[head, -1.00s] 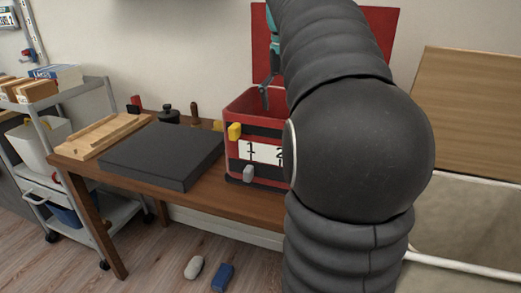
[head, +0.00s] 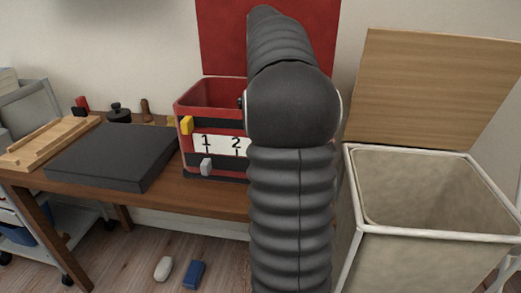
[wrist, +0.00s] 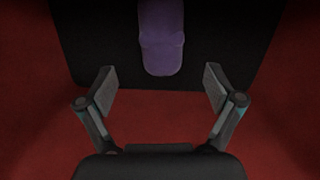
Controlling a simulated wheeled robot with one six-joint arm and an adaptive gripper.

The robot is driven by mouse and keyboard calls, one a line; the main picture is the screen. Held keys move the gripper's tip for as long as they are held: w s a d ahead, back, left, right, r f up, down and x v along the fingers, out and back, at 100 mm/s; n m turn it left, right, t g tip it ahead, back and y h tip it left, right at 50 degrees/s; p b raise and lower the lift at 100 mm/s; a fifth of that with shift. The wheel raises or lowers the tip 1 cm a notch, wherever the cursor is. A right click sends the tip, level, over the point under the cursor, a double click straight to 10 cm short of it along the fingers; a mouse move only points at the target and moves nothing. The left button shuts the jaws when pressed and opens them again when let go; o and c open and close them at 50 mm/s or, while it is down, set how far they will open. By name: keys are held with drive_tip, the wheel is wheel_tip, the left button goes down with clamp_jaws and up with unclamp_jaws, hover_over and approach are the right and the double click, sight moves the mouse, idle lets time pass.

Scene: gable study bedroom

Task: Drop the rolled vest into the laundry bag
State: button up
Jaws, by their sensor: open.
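A purple rolled item (wrist: 161,40), which looks like the rolled vest, lies on a dark surface with red around it in the wrist view. It appears to be inside the red and black box (head: 213,125) on the table. My gripper (wrist: 159,88) is open and empty, its two fingers apart on either side of and short of the purple item. In the head view my arm hides the gripper and part of the box. The laundry bag (head: 450,262) is a beige, pale-rimmed, open-topped bag at the right, with its wooden lid (head: 425,90) raised.
A wooden table (head: 205,197) bears the box, a dark flat slab (head: 110,155) and a wooden tray (head: 45,142). A white object (head: 163,268) and a blue object (head: 194,275) lie on the floor. A trolley (head: 35,100) stands at the left.

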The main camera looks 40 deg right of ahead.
wheel_tip(320, 180, down, 2)
drive_tip(key=shift+s+a+f, duration=0.1)
drive_tip(key=shift+s+a, duration=0.05)
drive_tip(key=f, duration=0.1)
drive_tip(key=a+f, duration=0.1)
drive_tip(key=s+f+b, duration=0.1)
drive_tip(key=shift+a+f, duration=0.2)
drive_tip(key=shift+f, duration=0.75)
drive_tip(key=shift+c, duration=0.3)
drive_tip(key=c, duration=1.3)
wheel_tip(320, 180, up, 10)
drive_tip(key=shift+r+p, duration=0.1)
drive_tip(key=shift+p, duration=0.6)
drive_tip(key=shift+c, duration=0.2)
